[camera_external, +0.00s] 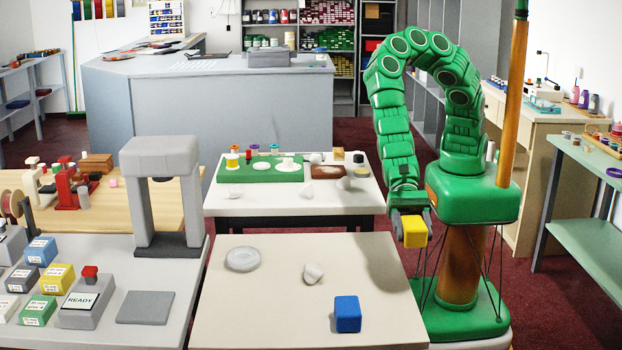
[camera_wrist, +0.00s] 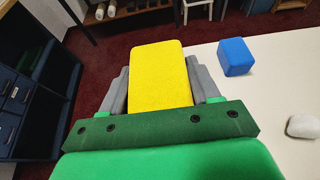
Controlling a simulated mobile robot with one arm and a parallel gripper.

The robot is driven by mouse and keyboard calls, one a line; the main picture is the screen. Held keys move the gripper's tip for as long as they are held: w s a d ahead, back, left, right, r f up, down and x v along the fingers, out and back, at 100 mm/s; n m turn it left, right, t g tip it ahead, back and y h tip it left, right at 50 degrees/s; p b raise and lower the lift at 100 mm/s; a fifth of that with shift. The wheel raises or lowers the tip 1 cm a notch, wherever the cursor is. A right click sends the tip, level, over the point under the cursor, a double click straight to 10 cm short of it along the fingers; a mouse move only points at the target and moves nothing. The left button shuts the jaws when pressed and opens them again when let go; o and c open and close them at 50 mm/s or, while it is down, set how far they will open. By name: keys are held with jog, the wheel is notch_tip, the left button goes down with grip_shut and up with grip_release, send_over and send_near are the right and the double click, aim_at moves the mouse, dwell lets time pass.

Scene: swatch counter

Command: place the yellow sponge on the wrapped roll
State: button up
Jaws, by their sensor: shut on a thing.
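The yellow sponge (camera_external: 415,231) is a block held in my gripper (camera_external: 411,226), at the right edge of the near table. In the wrist view the sponge (camera_wrist: 160,72) sits between the two grey fingers of my gripper (camera_wrist: 161,85), which are shut on it. A small whitish rounded lump (camera_external: 313,272), which looks like the wrapped roll, lies on the near table, left of and apart from the sponge. It also shows at the right edge of the wrist view (camera_wrist: 302,126).
A blue cube (camera_external: 347,314) stands at the front of the near table (camera_external: 260,310). A pale round dish (camera_external: 242,259) lies at its back left. A grey press (camera_external: 165,195) and several coloured boxes are on the left counter.

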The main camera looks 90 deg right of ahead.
jog(key=w+d+r+m+t, duration=0.1)
jog(key=w+d+t, duration=0.1)
jog(key=w+d, duration=0.65)
jog(key=w+d+r+m+t+h, duration=0.15)
jog(key=w+d, duration=0.35)
jog(key=w, duration=0.6)
jog(key=w+d+r+m+t, duration=0.1)
jog(key=w+d+m, duration=0.1)
jog(key=w+d, duration=0.55)
send_over(243, 253)
jog(key=s+d, duration=0.1)
jog(key=s, duration=0.1)
jog(key=f, duration=0.8)
jog(key=shift+w, duration=0.25)
jog(key=shift+w+a+f+t, duration=0.25)
jog(key=shift+w+a+f, duration=0.1)
jog(key=shift+w+f, duration=0.35)
jog(key=shift+w+a+f, duration=0.1)
jog(key=shift+f, duration=1.65)
jog(key=shift+f, duration=0.1)
jog(key=o, duration=1)
